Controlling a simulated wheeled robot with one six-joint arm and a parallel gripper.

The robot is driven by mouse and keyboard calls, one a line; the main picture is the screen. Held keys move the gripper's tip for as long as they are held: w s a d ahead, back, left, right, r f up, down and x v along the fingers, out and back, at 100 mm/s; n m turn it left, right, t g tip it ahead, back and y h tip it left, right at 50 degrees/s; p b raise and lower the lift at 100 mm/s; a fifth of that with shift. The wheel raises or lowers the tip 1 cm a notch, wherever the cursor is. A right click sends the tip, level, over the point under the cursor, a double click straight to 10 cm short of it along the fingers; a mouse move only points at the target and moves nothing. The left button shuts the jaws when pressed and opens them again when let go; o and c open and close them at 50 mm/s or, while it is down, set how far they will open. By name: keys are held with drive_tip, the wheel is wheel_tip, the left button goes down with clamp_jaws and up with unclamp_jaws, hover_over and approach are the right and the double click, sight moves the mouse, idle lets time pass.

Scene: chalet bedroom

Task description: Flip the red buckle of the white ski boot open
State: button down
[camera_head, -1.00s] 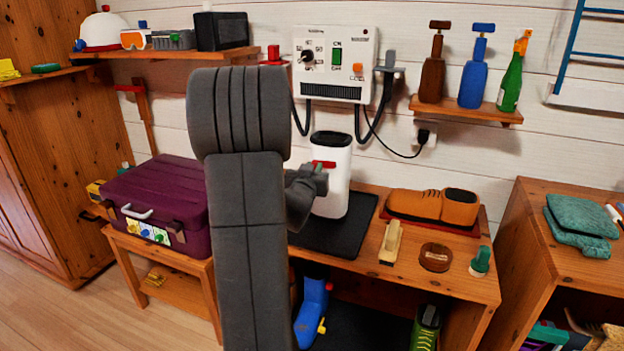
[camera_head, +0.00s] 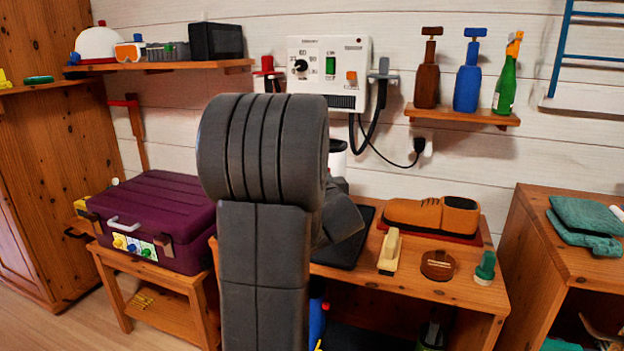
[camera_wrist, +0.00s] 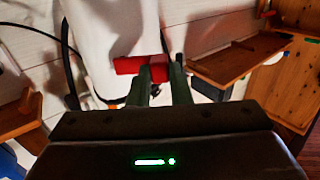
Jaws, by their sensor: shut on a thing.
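The white ski boot (camera_wrist: 100,40) fills the upper left of the wrist view. Its red buckle (camera_wrist: 128,65) shows as a short red bar, with a red block at its right end by my fingertips. My gripper (camera_wrist: 158,82) is shut on the red buckle, the two dark fingers close around that right end. In the head view only a small strip of the boot (camera_head: 337,160) shows beside my arm. My arm hides the buckle and my gripper there.
A purple suitcase (camera_head: 155,215) stands at left. A control box (camera_head: 329,75) hangs on the wall above.

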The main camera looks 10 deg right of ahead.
drive_tip(key=shift+s+d+r+n+g+y+p, duration=0.1)
drive_tip(key=shift+s+d+n+g+y+p, duration=0.25)
drive_tip(key=shift+n+y+p, duration=0.75)
drive_tip(key=shift+s+d+f+n+g+y+p, duration=0.1)
drive_tip(key=shift+s+d+n+g+y+p, duration=0.3)
drive_tip(key=shift+y+p, duration=1.05)
drive_tip(key=shift+s+d+r+n+g+y+p, duration=0.15)
drive_tip(key=shift+d+n+y+p, duration=0.3)
drive_tip(key=shift+n+y+p, duration=0.85)
drive_tip(key=c, duration=1.3)
unclamp_jaws()
drive_tip(key=p+v, duration=0.1)
drive_tip(key=v, duration=1.3)
drive_tip(key=shift+p, duration=0.4)
drive_tip(key=shift+w+a, duration=0.1)
drive_tip(key=shift+w, duration=0.05)
